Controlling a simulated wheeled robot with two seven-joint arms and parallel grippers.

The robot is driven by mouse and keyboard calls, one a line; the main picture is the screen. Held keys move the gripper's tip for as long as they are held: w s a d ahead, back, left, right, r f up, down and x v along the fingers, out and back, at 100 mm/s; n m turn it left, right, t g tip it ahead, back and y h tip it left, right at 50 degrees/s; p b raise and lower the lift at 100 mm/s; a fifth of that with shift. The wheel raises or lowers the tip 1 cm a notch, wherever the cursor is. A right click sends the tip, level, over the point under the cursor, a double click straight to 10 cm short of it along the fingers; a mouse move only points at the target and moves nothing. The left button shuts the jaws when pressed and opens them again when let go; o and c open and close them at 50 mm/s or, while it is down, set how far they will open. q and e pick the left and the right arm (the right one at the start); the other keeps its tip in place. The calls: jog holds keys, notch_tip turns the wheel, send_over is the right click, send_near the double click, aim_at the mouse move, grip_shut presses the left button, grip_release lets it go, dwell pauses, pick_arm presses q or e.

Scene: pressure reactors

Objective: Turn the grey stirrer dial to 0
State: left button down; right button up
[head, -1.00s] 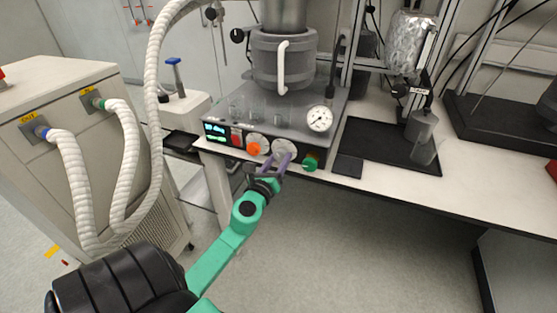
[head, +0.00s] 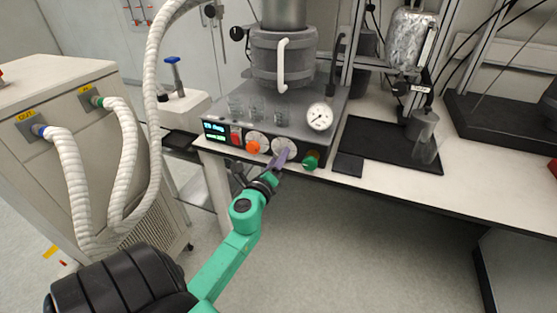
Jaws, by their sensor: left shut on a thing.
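The reactor's control box (head: 222,145) stands on the bench with a row of controls on its front. The stirrer dial's white scale plate (head: 290,146) shows behind my left gripper's fingers; the grey knob itself is largely hidden by them. My left gripper (head: 282,158), with purple-grey fingers, is shut on the grey dial. The dial's pointer and numbers are too small to read. My right gripper is not in view.
An orange dial (head: 253,147) sits just left of the grey one and a green knob (head: 311,162) just right. A red switch (head: 236,136) and a lit display (head: 214,130) are further left. A pressure gauge (head: 319,117) stands above.

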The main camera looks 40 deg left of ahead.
pick_arm(q)
jog(key=n, duration=0.6)
dwell(0.5)
jog(key=shift+c, duration=1.3)
grip_release()
